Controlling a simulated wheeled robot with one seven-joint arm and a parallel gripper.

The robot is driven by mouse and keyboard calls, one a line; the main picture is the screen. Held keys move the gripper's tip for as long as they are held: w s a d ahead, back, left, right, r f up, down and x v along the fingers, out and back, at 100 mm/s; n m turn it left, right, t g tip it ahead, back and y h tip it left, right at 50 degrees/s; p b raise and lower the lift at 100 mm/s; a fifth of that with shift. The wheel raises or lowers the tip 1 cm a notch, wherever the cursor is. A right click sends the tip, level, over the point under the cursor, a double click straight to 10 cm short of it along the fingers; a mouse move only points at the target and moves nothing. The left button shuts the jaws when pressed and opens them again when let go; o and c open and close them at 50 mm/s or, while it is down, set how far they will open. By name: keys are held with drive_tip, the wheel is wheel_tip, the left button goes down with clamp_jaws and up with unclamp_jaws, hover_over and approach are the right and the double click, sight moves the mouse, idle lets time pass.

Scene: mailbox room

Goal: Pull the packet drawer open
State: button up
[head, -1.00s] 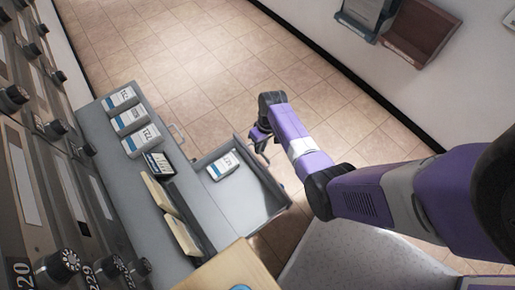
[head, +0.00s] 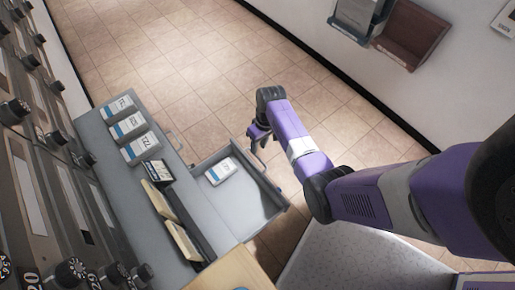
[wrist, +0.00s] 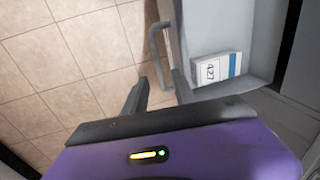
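The packet drawer (head: 262,208) is a grey open-topped drawer that sticks out from the grey cabinet. It stands open, with a white and blue packet (head: 219,171) inside near its back corner. The packet also shows in the wrist view (wrist: 216,69). The drawer's bar handle (wrist: 154,58) is on its outer face. My gripper (head: 258,140) is at the outer side of the drawer, near its far corner. In the wrist view my gripper's fingers (wrist: 159,78) are apart, with the handle showing between and beyond them. Contact with the handle cannot be told.
Several white packets (head: 128,126) and upright tan cards (head: 184,242) sit on the cabinet top (head: 125,185). Dial-fronted mailboxes (head: 30,190) line the left. Wall trays (head: 411,35) hang at upper right. A speckled pale surface (head: 355,262) lies at the near side. The tiled floor beyond is clear.

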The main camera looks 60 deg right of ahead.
drive_tip(key=shift+s+d+r+p, duration=0.1)
drive_tip(key=shift+d+r+p, duration=0.1)
drive_tip(key=shift+r, duration=0.65)
drive_tip(key=shift+d+r+p, duration=0.1)
drive_tip(key=shift+r+p, duration=0.1)
drive_tip(key=shift+r, duration=0.65)
